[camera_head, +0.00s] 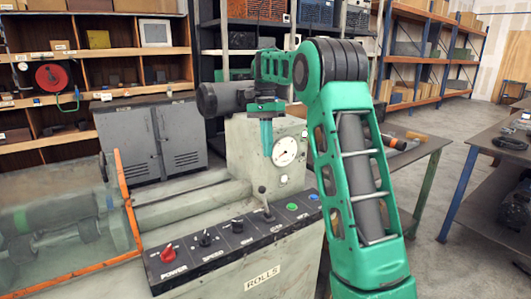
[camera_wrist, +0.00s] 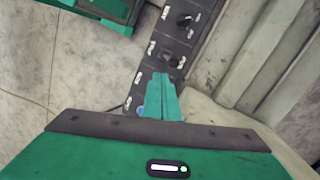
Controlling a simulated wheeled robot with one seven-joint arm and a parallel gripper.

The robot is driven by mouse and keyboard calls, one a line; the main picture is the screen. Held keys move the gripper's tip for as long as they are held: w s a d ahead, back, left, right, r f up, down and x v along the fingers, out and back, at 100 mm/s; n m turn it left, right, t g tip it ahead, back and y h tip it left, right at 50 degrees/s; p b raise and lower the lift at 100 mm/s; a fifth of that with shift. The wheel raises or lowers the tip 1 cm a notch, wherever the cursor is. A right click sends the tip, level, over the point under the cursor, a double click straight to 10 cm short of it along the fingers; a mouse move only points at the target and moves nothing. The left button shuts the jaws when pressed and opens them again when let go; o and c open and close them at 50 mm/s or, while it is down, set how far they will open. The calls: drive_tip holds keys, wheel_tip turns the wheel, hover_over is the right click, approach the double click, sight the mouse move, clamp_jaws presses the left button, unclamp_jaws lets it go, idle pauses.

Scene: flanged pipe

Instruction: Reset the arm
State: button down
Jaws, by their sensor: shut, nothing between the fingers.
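My green arm reaches up from the lower right in the head view and bends over at the top. My gripper (camera_head: 266,150) hangs from it, pointing down, in front of the grey gauge housing (camera_head: 240,145) and above the control panel (camera_head: 222,247). Its teal fingers are together and hold nothing. In the wrist view my gripper (camera_wrist: 163,80) is also shut, with the control panel (camera_wrist: 143,75) beyond its fingertips. The fingers appear clear of the panel. No flanged pipe is clearly recognisable in either view.
The panel carries a red knob (camera_head: 168,253), a lever (camera_head: 264,203) and a green button (camera_head: 292,206). A round gauge (camera_head: 285,150) is close by the gripper. An orange-edged clear guard (camera_head: 128,203) stands left. A workbench (camera_head: 415,150) stands right, with open floor beyond.

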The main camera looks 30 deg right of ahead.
idle(0.3)
drive_tip(key=s+f+n+t, duration=0.1)
drive_tip(key=s+n, duration=0.3)
drive_tip(key=s, duration=1.8)
drive_tip(key=s+a+f+n, duration=0.2)
drive_tip(key=s+f, duration=0.3)
drive_tip(key=s, duration=0.4)
drive_tip(key=s+a+f+n+t, duration=0.1)
drive_tip(key=s+f, duration=0.4)
drive_tip(key=s, duration=0.5)
drive_tip(key=shift+a+f+n+h, duration=0.2)
drive_tip(key=shift+a+n+h, duration=0.1)
drive_tip(key=shift+a+n, duration=0.25)
drive_tip(key=shift+w+f, duration=0.25)
drive_tip(key=shift+w, duration=0.4)
